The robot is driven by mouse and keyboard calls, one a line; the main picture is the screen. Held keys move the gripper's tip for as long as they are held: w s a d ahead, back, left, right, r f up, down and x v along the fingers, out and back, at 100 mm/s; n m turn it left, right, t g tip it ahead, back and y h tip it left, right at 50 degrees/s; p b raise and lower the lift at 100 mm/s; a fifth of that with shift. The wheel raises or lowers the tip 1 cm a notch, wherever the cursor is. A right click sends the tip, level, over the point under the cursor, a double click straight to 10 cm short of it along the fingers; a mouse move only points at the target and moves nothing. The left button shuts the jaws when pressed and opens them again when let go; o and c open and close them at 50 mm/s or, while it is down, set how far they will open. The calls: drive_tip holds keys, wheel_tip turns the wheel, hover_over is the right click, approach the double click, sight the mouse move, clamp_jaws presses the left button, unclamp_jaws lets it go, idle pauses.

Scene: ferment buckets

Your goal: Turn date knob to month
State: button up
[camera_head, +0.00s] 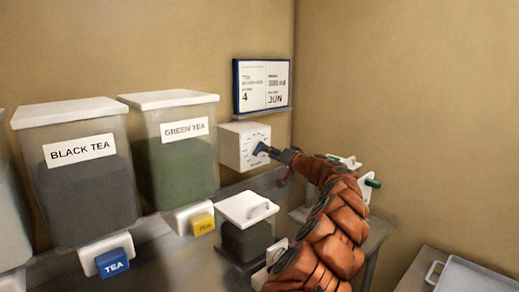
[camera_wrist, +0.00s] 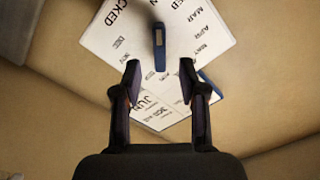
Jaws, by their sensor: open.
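The white dial box (camera_head: 238,147) is on the wall below the calendar board. Its face (camera_wrist: 205,35) fills the upper wrist view, with month labels such as MAR, APR, NOV and DEC around it. The blue date knob (camera_wrist: 159,48) stands out from the face in the wrist view. My gripper (camera_wrist: 160,76) is open, with one fingertip on each side of the knob's line and the knob a little above the gap. No contact shows. In the head view my gripper (camera_head: 268,151) is at the dial's right side and covers part of it.
The calendar board (camera_head: 264,85) reads 4 and JUN. A small lidded container (camera_head: 247,240) is below the dial. A tray (camera_head: 475,277) lies at lower right.

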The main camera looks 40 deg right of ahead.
sight(259, 149)
drive_tip(key=shift+w+d+p, duration=0.15)
drive_tip(key=shift+w+p, duration=0.65)
drive_tip(key=shift+w, duration=1.55)
clamp_jaws()
